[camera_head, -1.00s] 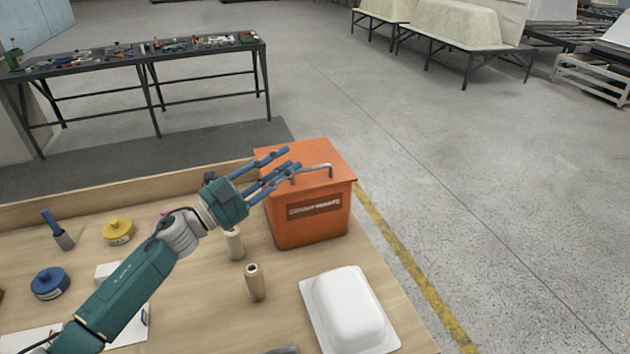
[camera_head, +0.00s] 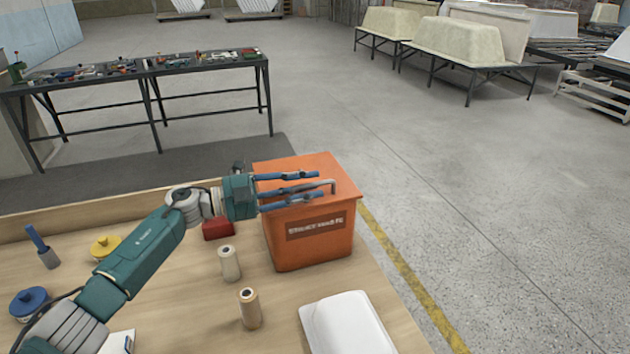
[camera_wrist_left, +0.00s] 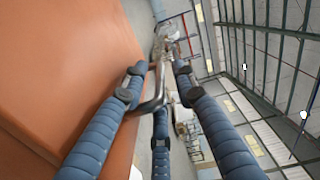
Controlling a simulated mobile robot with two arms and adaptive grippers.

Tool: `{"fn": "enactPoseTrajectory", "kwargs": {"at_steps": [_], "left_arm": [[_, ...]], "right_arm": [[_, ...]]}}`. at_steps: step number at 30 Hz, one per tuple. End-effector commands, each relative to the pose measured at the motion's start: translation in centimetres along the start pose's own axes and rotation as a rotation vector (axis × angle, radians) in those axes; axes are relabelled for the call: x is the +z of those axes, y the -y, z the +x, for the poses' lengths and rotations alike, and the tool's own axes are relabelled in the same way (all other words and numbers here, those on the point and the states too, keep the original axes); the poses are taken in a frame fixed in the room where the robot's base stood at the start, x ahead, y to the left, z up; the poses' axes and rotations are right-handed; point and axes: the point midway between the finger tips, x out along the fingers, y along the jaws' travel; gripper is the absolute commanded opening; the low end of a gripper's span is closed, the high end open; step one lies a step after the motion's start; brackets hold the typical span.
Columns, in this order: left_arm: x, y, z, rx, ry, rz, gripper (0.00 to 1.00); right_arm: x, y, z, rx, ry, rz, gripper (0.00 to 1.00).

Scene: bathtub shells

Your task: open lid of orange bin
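The orange bin (camera_head: 310,250) stands upright on the wooden table, with a label on its front. Its flat orange lid (camera_head: 285,165) is closed. A thin grey metal handle (camera_head: 333,187) sits on the lid. My left gripper (camera_head: 319,186) reaches over the lid from the left, its blue fingers spread apart at the handle. In the left wrist view the grey handle (camera_wrist_left: 153,103) runs between the open fingers (camera_wrist_left: 160,80), beside the orange surface (camera_wrist_left: 70,60); firm contact cannot be told. My right gripper is not in view.
Two spools, one pale (camera_head: 229,264) and one brown (camera_head: 249,309), stand left of the bin. A red block (camera_head: 218,229) lies under my left wrist. A white tub model (camera_head: 347,325) lies in front. Open floor is to the right.

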Motion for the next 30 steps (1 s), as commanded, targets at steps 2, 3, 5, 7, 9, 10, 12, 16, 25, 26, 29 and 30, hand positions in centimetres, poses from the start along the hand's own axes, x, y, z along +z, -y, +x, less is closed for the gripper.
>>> {"fn": "enactPoseTrajectory", "kwargs": {"at_steps": [2, 3, 5, 7, 9, 10, 12, 16, 25, 26, 29, 30], "left_arm": [[0.0, 0.2, 1.0, -0.001, -0.001, 0.0, 0.28], [0.0, 0.1, 1.3, -0.001, -0.001, 0.001, 0.28], [0.0, 0.1, 1.6, -0.001, 0.0, 0.0, 0.28], [0.0, 0.0, 1.9, 0.0, 0.0, 0.0, 0.28], [0.0, 0.0, 2.0, 0.0, 0.0, 0.0, 0.28], [0.0, 0.0, 2.0, 0.0, 0.0, 0.0, 0.28], [0.0, 0.0, 2.0, 0.0, 0.0, 0.0, 0.28], [0.0, 0.0, 2.0, 0.0, 0.0, 0.0, 0.2], [0.0, 0.0, 1.9, 0.0, 0.0, 0.0, 0.0], [0.0, 0.0, 1.9, 0.0, 0.0, 0.0, 0.0], [0.0, 0.2, 1.9, 0.0, 0.0, -0.006, 0.0], [0.0, 0.4, 1.9, 0.0, 0.0, -0.012, 0.0]], "right_arm": [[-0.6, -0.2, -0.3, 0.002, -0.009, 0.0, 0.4], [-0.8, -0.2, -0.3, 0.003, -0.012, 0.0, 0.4], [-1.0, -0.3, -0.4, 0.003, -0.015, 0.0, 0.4], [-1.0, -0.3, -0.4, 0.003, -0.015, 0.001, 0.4], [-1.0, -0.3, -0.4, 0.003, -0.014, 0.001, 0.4], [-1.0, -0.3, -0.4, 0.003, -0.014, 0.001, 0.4], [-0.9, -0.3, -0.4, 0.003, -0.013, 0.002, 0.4], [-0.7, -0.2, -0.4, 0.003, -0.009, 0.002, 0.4], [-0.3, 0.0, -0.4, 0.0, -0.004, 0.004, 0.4], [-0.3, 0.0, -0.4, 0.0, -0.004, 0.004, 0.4], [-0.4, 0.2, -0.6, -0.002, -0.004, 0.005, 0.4], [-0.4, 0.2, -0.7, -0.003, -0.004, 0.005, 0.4]]}}
